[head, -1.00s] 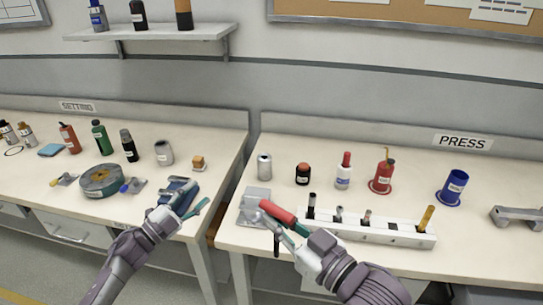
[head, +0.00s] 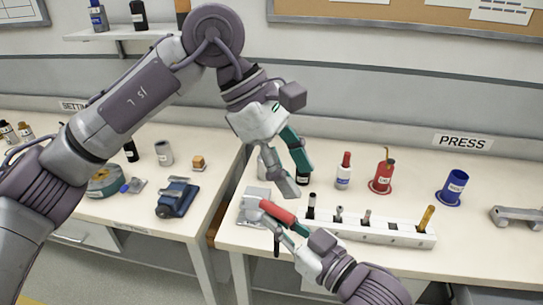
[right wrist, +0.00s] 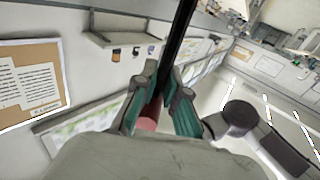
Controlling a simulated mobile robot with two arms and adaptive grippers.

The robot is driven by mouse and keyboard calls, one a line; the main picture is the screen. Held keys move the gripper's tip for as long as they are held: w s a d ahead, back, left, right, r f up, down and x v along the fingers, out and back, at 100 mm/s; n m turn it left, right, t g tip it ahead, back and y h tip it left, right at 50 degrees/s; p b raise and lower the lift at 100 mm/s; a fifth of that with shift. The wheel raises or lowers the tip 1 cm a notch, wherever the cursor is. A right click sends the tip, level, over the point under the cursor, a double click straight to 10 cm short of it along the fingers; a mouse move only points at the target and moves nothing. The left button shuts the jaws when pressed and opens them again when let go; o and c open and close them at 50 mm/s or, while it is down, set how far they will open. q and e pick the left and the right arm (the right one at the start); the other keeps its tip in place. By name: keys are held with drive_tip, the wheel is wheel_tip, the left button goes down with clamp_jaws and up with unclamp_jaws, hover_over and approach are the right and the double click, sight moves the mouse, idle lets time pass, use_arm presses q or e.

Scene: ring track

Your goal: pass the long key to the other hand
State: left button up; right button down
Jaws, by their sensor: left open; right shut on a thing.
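The long key (head: 277,211) shows a red grip in the head view, above the front left of the right bench. In the right wrist view its long dark shaft (right wrist: 182,35) runs up from between the fingers, with a red part (right wrist: 148,121) below. My right gripper (head: 284,222) is shut on the key; its fingers (right wrist: 160,100) close around it in the right wrist view. My left gripper (head: 294,178) is open and empty, above and slightly right of the key, apart from it. The fingers hide part of the key.
A grey metal block (head: 253,203) stands close behind the key. A white slotted rack (head: 372,233) is to the right, with red (head: 381,179) and blue (head: 455,187) containers behind. A blue vise (head: 177,198) sits on the left bench. A gap separates the benches.

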sight(280, 211)
use_arm(q)
drive_tip(key=f+m+t+y, duration=0.1)
drive_tip(key=f, duration=0.2)
drive_tip(key=w+a+f+t+y, duration=0.1)
drive_tip(key=f, duration=0.2)
drive_tip(key=f+m+t+y, duration=0.1)
drive_tip(key=f+y, duration=0.1)
drive_tip(key=f, duration=0.1)
drive_tip(key=shift+w+a+f+m+t, duration=0.25)
drive_tip(key=shift+w+a+m+t, duration=0.05)
drive_tip(key=shift+a, duration=0.05)
clamp_jaws()
use_arm(e)
drive_tip(key=c, duration=1.2)
unclamp_jaws()
drive_tip(key=shift+o, duration=0.2)
